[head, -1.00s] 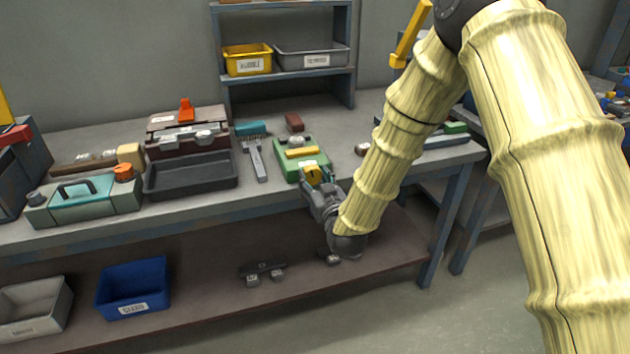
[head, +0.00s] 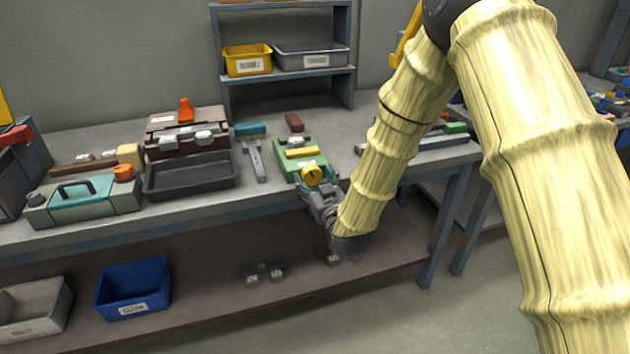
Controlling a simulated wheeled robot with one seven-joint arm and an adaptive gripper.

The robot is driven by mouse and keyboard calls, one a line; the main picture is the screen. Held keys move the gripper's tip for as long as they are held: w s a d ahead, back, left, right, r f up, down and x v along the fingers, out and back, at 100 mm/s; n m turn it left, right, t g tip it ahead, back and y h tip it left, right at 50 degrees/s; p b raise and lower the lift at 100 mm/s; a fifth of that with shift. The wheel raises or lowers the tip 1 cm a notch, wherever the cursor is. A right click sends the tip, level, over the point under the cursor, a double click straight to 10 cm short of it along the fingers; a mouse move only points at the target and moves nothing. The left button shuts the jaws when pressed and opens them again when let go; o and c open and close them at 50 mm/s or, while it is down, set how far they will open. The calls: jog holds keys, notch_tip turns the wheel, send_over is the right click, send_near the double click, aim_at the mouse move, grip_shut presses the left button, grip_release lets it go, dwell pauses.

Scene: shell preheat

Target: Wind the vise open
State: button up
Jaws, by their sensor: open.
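The vise is the green block (head: 288,146) with a yellow bar (head: 301,153) across its top, near the front edge of the workbench. A round yellow knob (head: 312,175) is at its front end, facing the bench edge. My gripper (head: 313,186) is open, just below and in front of the knob, with its fingers close to it. The view is too small to tell whether the fingers touch the knob. Part of the vise's front is hidden by my gripper. The gap between the jaws cannot be made out.
The bench (head: 215,203) has a front edge under my wrist. A blue bin (head: 133,290) stands on the lower shelf.

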jog(key=v, duration=1.2)
